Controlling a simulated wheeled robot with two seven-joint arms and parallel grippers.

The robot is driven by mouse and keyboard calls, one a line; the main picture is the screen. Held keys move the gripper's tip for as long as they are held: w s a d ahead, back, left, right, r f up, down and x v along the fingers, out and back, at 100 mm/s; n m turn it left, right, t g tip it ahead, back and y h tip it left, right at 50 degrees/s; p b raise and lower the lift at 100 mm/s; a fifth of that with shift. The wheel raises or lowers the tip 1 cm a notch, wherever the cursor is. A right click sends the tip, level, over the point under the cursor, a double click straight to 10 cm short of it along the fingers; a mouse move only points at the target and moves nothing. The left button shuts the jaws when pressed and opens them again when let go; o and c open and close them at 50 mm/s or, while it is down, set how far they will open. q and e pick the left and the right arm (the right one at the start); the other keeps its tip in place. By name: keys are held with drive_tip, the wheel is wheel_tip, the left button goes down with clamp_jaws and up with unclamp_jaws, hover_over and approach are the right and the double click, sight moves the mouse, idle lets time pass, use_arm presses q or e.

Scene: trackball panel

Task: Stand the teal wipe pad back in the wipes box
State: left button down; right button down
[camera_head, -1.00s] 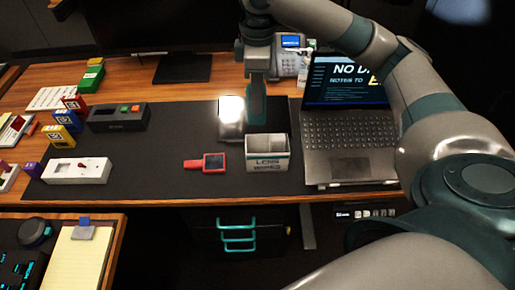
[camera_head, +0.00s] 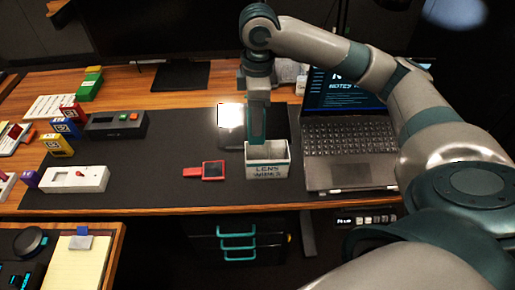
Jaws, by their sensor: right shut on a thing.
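The white wipes box (camera_head: 268,171), with dark lettering reading LENS WIPES on its front, stands on the dark desk mat left of the laptop. My right gripper (camera_head: 257,104) points down above the left part of the box and is shut on the teal wipe pad (camera_head: 256,125). The pad is upright, its lower end at the box's open top over the left side. I cannot tell how deep it reaches inside. My left gripper is not in view.
The open laptop (camera_head: 350,150) stands close on the right of the box. A red device with a small screen (camera_head: 213,170) lies to its left, and a bright panel (camera_head: 231,117) is behind. The mat (camera_head: 150,175) further left has clear room.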

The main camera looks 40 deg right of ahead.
sight(257, 141)
wheel_tip(257, 141, down, 8)
drive_tip(key=shift+f, duration=0.1)
idle(0.4)
drive_tip(key=shift+f, duration=1.9)
drive_tip(key=c, duration=1.8)
unclamp_jaws()
drive_tip(key=shift+f, duration=0.1)
wheel_tip(257, 141, up, 12)
drive_tip(key=shift+s+r, duration=0.1)
drive_tip(key=shift+r, duration=0.05)
